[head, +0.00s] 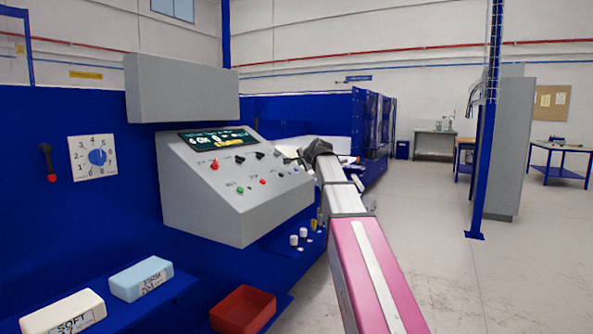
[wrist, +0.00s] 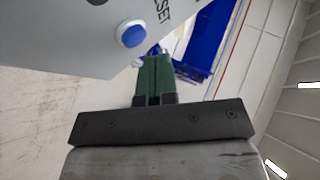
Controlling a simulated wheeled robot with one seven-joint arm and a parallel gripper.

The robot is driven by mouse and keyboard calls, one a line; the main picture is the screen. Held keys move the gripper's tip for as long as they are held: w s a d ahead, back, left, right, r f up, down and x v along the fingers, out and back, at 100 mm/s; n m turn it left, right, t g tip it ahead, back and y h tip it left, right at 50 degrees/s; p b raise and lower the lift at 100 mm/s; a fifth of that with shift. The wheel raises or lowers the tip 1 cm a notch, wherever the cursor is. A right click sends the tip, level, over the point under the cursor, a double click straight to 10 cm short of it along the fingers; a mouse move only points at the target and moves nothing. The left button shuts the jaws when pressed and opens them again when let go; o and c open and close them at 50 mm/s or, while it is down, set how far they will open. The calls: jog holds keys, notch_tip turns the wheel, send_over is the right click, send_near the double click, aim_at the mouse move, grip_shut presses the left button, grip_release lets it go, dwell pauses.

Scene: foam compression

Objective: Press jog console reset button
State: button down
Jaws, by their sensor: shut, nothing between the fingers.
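The grey jog console (head: 235,205) stands at the middle left in the head view, with a lit screen and several coloured knobs and buttons on its sloped face. In the wrist view a blue button (wrist: 130,34) with a pale ring sits on the grey panel (wrist: 60,35), beside black lettering of which "SET" shows. My gripper (wrist: 156,58) has its green fingers shut and empty. The fingertips appear just below and right of the button, with no contact visible. In the head view my arm reaches to the console's right end; the blue button cannot be made out there.
A blue foam block (head: 141,279) and a white block marked SOFT (head: 64,314) lie on a blue shelf at the lower left. A red bin (head: 243,310) is at the bottom. A grey box (head: 182,88) overhangs the console. Open floor (head: 445,270) lies to the right.

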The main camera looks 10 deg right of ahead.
jog(key=r, duration=0.1)
jog(key=s+d+r, duration=0.1)
jog(key=r, duration=0.1)
jog(key=d+r, duration=0.1)
jog(key=shift+s+r, duration=0.15)
jog(key=shift+s, duration=0.15)
dwell(0.5)
